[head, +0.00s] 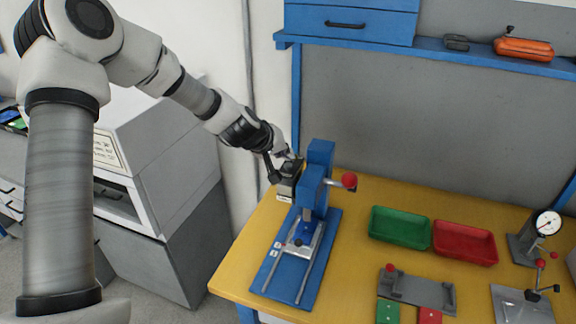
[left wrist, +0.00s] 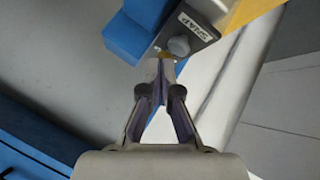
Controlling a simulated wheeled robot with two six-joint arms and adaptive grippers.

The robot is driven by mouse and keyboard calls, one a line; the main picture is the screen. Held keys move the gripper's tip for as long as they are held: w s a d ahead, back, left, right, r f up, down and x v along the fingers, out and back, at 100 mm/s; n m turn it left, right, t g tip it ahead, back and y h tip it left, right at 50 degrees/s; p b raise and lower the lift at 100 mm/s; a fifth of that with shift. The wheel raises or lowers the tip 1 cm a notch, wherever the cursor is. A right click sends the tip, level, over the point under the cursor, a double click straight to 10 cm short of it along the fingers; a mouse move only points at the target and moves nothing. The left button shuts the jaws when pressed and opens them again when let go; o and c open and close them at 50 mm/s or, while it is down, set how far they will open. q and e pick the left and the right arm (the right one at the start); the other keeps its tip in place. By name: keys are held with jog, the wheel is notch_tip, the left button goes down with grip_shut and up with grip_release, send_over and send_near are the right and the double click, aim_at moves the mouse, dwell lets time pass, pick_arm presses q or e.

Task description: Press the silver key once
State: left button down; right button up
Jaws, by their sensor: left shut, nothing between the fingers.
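The silver key (left wrist: 179,46) is a round grey button on a dark box (left wrist: 200,27) with a white label that seems to read SNAP. My left gripper (left wrist: 161,68) is shut and empty. In the head view the left gripper (head: 291,157) is at the dark box (head: 288,183) on the blue press's left side, and the keys are too small to tell apart there.
The blue press (head: 317,185) with a red-knobbed lever stands on a blue base plate (head: 272,278) on the yellow table (head: 367,185). To its right are a green tray (head: 400,228), a red tray (head: 465,243), a grey fixture (head: 418,290) and a dial gauge (head: 546,224).

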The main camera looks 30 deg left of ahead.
aim_at(286, 166)
pick_arm(q)
jog(key=shift+f, duration=0.15)
dwell(0.8)
jog(key=shift+f+b, duration=0.3)
jog(key=shift+b, duration=0.1)
jog(key=shift+f+b, duration=0.55)
jog(key=shift+f, duration=0.05)
dwell(0.5)
jog(key=shift+r+p, duration=1.05)
jog(key=shift+p, duration=0.05)
notch_tip(286, 166, up, 5)
jog(key=p, duration=0.5)
jog(key=shift+r, duration=0.1)
